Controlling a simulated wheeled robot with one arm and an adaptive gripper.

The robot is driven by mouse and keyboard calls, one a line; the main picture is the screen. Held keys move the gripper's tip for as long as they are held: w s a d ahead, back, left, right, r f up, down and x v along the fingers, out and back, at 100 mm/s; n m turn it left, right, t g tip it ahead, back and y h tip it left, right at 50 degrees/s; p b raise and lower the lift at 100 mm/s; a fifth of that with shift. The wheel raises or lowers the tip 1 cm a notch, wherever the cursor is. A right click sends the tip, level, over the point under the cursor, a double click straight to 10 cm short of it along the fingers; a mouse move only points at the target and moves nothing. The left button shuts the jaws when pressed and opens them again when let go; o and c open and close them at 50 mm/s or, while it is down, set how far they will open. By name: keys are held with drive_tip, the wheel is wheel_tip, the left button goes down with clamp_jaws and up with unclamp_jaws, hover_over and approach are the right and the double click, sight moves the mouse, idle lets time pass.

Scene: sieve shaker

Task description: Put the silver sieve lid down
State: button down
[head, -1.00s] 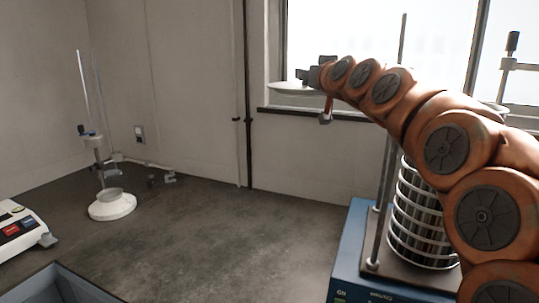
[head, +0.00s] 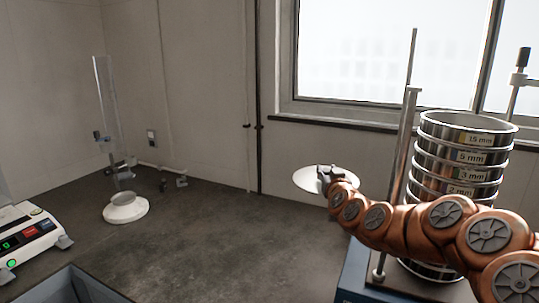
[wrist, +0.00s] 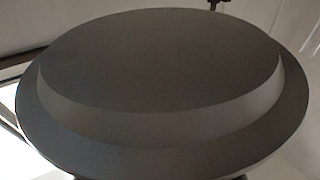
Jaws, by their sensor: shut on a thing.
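The silver sieve lid (head: 306,180) is a shallow round disc. In the head view it is held at the end of my arm, left of the sieve stack, and appears above the grey bench. My gripper (head: 324,176) is shut on the lid at its right side; the fingertips are partly hidden. In the wrist view the lid (wrist: 160,70) fills most of the picture, with its stepped rim showing, and hides what lies beyond it. The gap between lid and bench cannot be told.
The sieve stack (head: 462,158) stands on the blue shaker (head: 352,276) between metal rods (head: 405,150), its top open. A clear column on a white base (head: 126,208) stands at the left, near a balance (head: 30,236) and a dark tray (head: 75,285). The middle of the bench (head: 220,235) is clear.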

drive_tip(key=shift+h, duration=0.3)
drive_tip(key=f, duration=0.1)
drive_tip(key=s+f, duration=0.1)
drive_tip(key=f, duration=0.1)
drive_tip(key=s+f+p, duration=0.1)
drive_tip(key=f, duration=0.1)
drive_tip(key=shift+a, duration=0.15)
drive_tip(key=shift+s+f, duration=0.2)
drive_tip(key=shift+f, duration=0.15)
drive_tip(key=shift+a, duration=0.15)
